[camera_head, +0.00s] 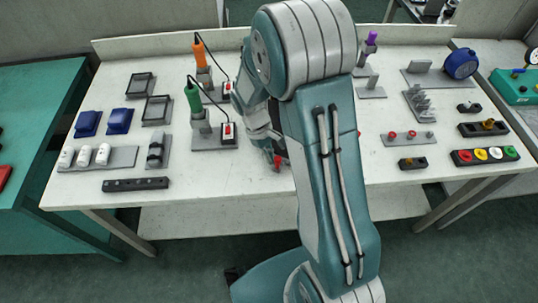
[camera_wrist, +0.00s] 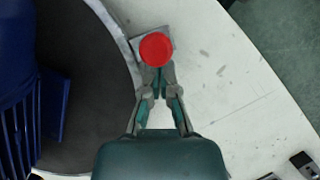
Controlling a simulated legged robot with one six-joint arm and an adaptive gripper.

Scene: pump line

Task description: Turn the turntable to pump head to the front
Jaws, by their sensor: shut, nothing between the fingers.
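The turntable (camera_wrist: 95,75) is a dark grey disc with a light rim, filling the left of the wrist view. A round red knob (camera_wrist: 156,49) is at its right rim, over a small grey plate. A ribbed dark blue body (camera_wrist: 18,90) stands on the disc at the left, cut off by the frame; I cannot tell whether it is the pump head. My gripper (camera_wrist: 158,72) is shut and empty, with its fingertips right at the near side of the red knob; contact is unclear. In the head view my arm hides the turntable, and a bit of the red knob (camera_head: 280,163) shows.
The white table (camera_head: 225,182) holds an orange-handled tool (camera_head: 200,53) and a green-handled tool (camera_head: 193,100) at left. A colored button strip (camera_head: 485,155) and a blue round reel (camera_head: 461,64) are at right. Bare tabletop lies right of the knob in the wrist view.

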